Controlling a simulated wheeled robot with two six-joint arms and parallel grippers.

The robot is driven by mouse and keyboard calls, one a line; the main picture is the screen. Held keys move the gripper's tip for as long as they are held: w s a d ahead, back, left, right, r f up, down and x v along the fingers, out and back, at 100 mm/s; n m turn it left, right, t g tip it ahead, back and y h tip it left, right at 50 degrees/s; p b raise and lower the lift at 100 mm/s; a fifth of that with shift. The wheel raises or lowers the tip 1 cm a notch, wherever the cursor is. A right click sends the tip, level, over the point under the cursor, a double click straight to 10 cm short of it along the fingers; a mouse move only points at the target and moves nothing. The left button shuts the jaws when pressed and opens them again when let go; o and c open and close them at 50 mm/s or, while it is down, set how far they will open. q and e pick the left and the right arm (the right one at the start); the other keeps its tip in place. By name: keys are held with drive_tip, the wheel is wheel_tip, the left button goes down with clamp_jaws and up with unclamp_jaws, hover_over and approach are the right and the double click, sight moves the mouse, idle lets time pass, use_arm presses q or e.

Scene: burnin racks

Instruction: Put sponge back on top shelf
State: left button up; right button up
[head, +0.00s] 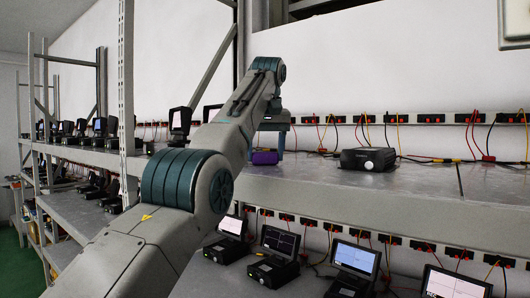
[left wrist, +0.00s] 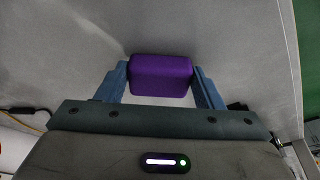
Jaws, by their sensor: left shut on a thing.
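The purple sponge (head: 265,157) shows in the head view at the top shelf (head: 330,192), just beyond my left arm. My left gripper (head: 268,150) points down at it from above. In the left wrist view the sponge (left wrist: 160,75) sits between the two blue fingers of my left gripper (left wrist: 161,82), which are shut on its two ends. The grey shelf surface lies right behind it, and I cannot tell whether the sponge touches it. My right gripper is in neither view.
A black device (head: 368,159) with a knob stands on the top shelf to the right, near red and yellow cables. Several small screen units, such as one at the front (head: 354,262), stand on the lower shelf. A grey upright (head: 126,100) rises at left. The shelf's front right is clear.

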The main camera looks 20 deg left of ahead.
use_arm(q)
drive_tip(key=o, duration=0.9)
drive_tip(key=shift+a+f, duration=0.1)
drive_tip(key=shift+f, duration=0.05)
drive_tip(key=shift+o, duration=0.2)
drive_tip(key=shift+w, duration=0.1)
drive_tip(key=shift+r+p, duration=0.25)
drive_tip(key=shift+p, duration=0.05)
drive_tip(key=p+v, duration=0.7)
drive_tip(key=v, duration=0.5)
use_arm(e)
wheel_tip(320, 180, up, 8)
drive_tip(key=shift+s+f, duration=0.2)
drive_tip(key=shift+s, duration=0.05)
use_arm(q)
drive_tip(key=shift+a, duration=0.1)
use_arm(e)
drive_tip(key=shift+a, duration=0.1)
